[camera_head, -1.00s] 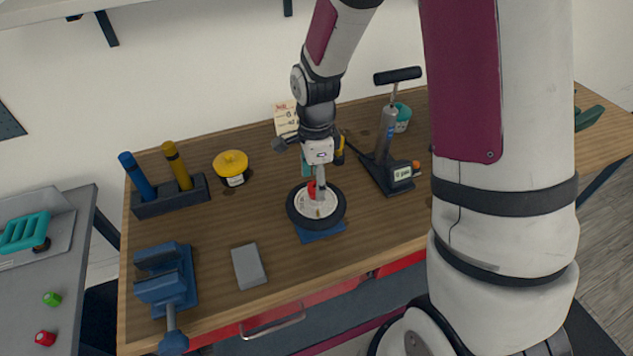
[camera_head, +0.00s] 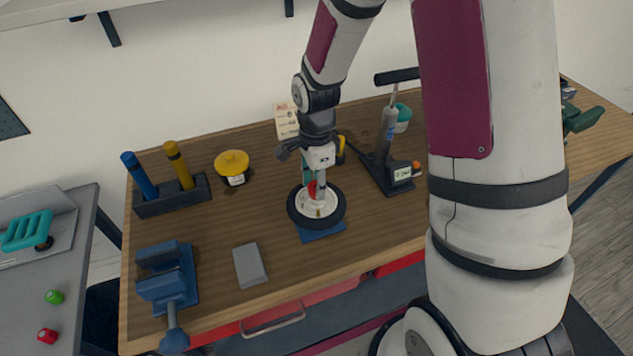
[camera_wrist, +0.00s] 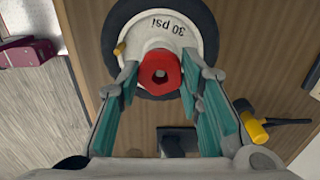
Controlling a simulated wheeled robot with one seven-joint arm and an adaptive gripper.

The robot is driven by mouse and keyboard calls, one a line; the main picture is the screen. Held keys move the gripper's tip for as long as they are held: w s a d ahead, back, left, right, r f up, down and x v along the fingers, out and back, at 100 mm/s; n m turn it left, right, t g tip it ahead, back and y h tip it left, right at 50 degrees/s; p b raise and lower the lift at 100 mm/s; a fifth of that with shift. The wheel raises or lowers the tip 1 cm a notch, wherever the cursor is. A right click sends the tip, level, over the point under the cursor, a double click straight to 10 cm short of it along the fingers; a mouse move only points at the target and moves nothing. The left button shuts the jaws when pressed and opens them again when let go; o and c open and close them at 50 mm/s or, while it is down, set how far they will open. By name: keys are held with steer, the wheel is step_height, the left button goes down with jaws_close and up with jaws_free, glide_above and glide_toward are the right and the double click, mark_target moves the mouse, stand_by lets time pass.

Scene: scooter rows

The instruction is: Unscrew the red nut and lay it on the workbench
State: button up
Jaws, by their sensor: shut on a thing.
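The red nut (camera_wrist: 159,73) sits at the middle of the wheel's pale hub in the wrist view, with "30 psi" printed on the hub. My gripper (camera_wrist: 158,86) has its teal-padded fingers on either side of the nut and is shut on it. In the head view my gripper (camera_head: 314,188) points down over the wheel (camera_head: 335,217), and only a bit of red shows between the fingers. The wheel has a black tyre and rests on a blue stand on the wooden workbench (camera_head: 220,222). I cannot tell whether the nut is still threaded.
A grey block (camera_head: 249,265) and a blue vise (camera_head: 166,278) are left of the wheel. A yellow-lidded jar (camera_head: 232,166) and a tool holder (camera_head: 171,196) stand further back. A pump (camera_head: 388,160) stands right. Bare wood lies between the wheel and the jar.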

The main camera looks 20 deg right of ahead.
steer(key=n+p, duration=0.1)
steer(key=n, duration=0.4)
steer(key=shift+n, duration=0.3)
steer(key=n, duration=0.4)
steer(key=shift+s, duration=0.1)
steer(key=n+p, duration=0.1)
steer(key=n, duration=0.4)
steer(key=shift+n, duration=0.4)
steer(key=n+p, duration=0.1)
steer(key=n, duration=0.4)
steer(key=o, duration=1.2)
step_height(320, 180, up, 12)
